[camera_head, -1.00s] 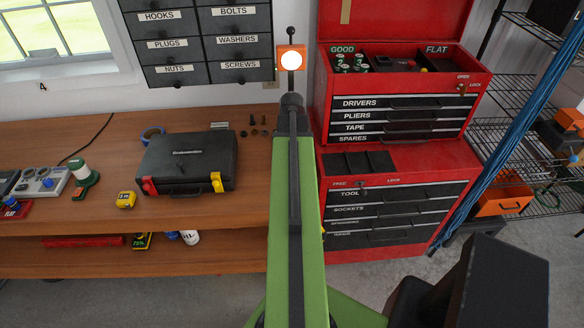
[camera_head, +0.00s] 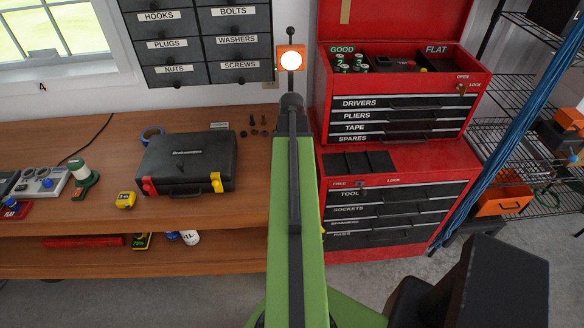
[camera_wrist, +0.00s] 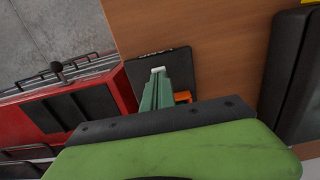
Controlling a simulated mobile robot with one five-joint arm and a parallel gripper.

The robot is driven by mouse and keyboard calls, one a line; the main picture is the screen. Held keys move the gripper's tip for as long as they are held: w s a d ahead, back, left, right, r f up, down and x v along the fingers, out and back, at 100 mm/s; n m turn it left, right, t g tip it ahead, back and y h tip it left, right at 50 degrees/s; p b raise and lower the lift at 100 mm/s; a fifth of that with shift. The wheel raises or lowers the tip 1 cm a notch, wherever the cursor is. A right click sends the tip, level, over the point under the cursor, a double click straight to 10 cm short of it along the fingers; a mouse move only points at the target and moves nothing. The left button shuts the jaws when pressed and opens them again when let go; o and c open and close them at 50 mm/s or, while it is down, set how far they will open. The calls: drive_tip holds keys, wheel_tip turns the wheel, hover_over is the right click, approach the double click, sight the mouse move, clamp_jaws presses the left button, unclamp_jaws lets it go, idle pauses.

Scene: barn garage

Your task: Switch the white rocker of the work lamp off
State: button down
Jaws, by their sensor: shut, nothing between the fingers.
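The work lamp (camera_head: 291,61) has an orange head and a glowing round white face. It stands at the back of the bench, above the end of my arm in the head view. In the wrist view, its black base (camera_wrist: 178,60) lies on the wooden bench, with the small white rocker (camera_wrist: 158,69) on it. My gripper (camera_wrist: 157,79) is shut and empty, its green fingertips right at the rocker. I cannot tell whether they touch it. The fingers hide part of the base, and an orange part (camera_wrist: 183,97) shows beside them. In the head view my arm hides the gripper and rocker.
A black case (camera_head: 187,160) lies on the bench left of my arm. A red tool chest (camera_head: 400,190) stands close on the right, also seen in the wrist view. Labelled drawers (camera_head: 200,45) hang on the wall behind. Open bench lies between case and arm.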

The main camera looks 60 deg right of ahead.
drive_tip(key=shift+f+b, duration=0.95)
idle(0.6)
wheel_tip(320, 180, up, 7)
drive_tip(key=p, duration=0.7)
drive_tip(key=shift+r, duration=0.1)
drive_tip(key=shift+s, duration=0.1)
